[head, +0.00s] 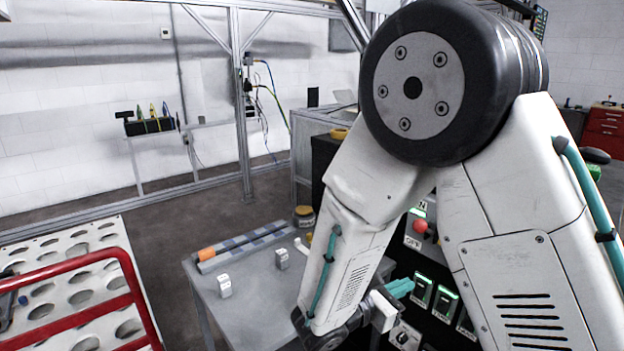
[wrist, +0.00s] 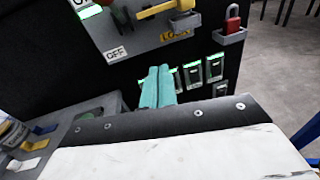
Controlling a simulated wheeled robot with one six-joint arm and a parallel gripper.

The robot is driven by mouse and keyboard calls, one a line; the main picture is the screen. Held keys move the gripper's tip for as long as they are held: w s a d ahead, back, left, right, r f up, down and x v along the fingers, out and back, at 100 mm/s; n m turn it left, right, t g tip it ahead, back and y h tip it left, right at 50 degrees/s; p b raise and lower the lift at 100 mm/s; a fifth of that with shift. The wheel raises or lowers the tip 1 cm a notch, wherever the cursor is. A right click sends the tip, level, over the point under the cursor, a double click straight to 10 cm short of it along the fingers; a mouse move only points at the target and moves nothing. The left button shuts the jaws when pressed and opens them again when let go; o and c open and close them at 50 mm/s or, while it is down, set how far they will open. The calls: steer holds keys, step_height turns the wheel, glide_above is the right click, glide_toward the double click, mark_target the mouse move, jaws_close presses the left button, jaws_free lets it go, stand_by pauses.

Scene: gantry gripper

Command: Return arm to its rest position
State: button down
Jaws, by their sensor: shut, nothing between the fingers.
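My gripper is the pair of teal fingers (wrist: 158,84), closed together with nothing between them. In the head view the teal fingers (head: 401,288) show beyond my bent arm, pointing right toward the front of a dark control panel (head: 398,262). In the wrist view they overlap the panel (wrist: 140,65) near a row of green-lit switches (wrist: 192,74). I cannot tell whether the fingertips touch the panel. My arm is folded at a high elbow and hides part of the panel and the table in the head view.
A grey table (head: 245,312) left of my forearm bears small white blocks (head: 224,286) and an orange-tipped bar (head: 207,254). A red emergency button (head: 420,226) sits on the panel. A red padlock (wrist: 232,22) and yellow handle (wrist: 183,20) show in the wrist view. A red rail (head: 128,290) stands lower left.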

steer(key=s+d+r+m+g+y, duration=0.25)
steer(key=s+m+g, duration=0.25)
steer(key=s+m, duration=0.25)
steer(key=s+d+r+m+g+y, duration=0.2)
steer(key=s+d+m+g+y, duration=0.1)
steer(key=s+m+g, duration=0.4)
steer(key=s+r+m+t+y, duration=0.5)
steer(key=s+r+m+y, duration=0.3)
steer(key=s+r+y, duration=0.1)
steer(key=shift+s+a+r, duration=0.2)
steer(key=shift+s+r, duration=0.25)
steer(key=shift+r, duration=0.05)
